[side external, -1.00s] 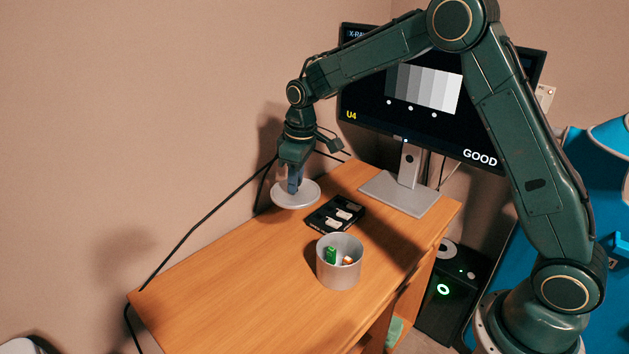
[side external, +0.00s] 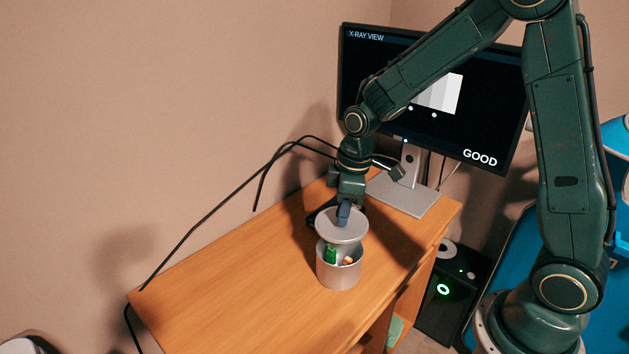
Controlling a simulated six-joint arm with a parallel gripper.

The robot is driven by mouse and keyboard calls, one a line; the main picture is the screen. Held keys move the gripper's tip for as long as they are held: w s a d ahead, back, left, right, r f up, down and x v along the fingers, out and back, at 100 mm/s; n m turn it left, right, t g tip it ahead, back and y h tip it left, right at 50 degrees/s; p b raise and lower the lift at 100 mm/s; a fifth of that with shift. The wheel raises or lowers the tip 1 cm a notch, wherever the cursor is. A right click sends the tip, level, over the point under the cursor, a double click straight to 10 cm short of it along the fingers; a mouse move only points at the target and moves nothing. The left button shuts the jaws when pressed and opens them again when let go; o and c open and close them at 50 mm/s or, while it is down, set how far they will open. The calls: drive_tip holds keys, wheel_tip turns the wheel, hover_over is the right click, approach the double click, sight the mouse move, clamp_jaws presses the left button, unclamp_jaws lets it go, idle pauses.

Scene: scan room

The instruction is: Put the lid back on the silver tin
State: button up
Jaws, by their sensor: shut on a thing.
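The silver tin (side external: 338,276) stands upright and open on the wooden desk. A green item (side external: 331,255) and a small orange-and-white item (side external: 348,260) show inside it. The round grey lid (side external: 342,229) is above the tin's back rim, and the tin's mouth still shows below it in the picture. My gripper (side external: 343,213) is shut on the lid's top from above. The lid looks about level. I cannot tell how large the gap between lid and tin is.
A monitor (side external: 490,110) on a grey stand (side external: 413,197) is at the back right of the desk (side external: 240,285). A black tray (side external: 312,219) is mostly hidden behind the lid and gripper. The desk's front left is clear. A black computer case (side external: 445,300) stands on the floor at right.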

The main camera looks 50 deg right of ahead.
drive_tip(key=shift+f, duration=0.2)
drive_tip(key=shift+f, duration=2.95)
drive_tip(key=shift+f, duration=0.2)
idle(0.4)
drive_tip(key=o, duration=1.5)
drive_tip(key=shift+r, duration=0.1)
drive_tip(key=shift+r, duration=3.4)
